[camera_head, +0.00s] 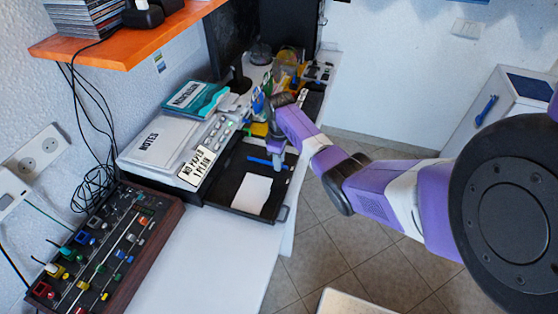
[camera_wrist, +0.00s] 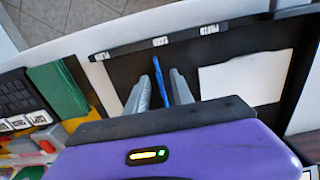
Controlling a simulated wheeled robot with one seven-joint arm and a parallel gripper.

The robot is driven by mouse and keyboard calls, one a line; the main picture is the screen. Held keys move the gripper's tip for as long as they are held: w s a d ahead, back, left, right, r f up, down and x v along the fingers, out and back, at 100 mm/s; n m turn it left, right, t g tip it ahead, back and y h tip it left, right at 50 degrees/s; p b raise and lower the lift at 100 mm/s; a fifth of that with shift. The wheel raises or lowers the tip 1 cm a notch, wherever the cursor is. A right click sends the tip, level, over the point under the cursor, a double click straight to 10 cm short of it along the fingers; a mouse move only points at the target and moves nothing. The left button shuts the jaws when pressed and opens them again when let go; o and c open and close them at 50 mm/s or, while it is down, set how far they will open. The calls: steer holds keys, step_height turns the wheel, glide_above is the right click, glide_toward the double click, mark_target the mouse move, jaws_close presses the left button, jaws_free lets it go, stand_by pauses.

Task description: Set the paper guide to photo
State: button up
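The printer (camera_head: 190,140) has a black tray (camera_head: 223,187) pulled out, with a white sheet (camera_head: 253,193) lying in it. The blue paper guide (camera_head: 259,161) is a thin bar across the tray; it also shows in the wrist view (camera_wrist: 161,82). Its tip points at the middle one of three small labels (camera_wrist: 160,41) on the tray edge; I cannot read them. My gripper (camera_head: 278,160) is low over the tray. In the wrist view its fingers (camera_wrist: 160,80) stand apart on either side of the guide, with gaps visible. The printer's display (camera_head: 196,168) reads "NO PAPER" and "PLAIN".
A control panel (camera_head: 105,250) with coloured knobs is at the front left. A notes box (camera_head: 165,140) and a teal book (camera_head: 195,98) lie on the printer. An orange shelf (camera_head: 130,45) overhangs at upper left. The front of the white counter (camera_head: 215,255) is clear.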

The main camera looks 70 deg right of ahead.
jaws_close()
stand_by(1.4)
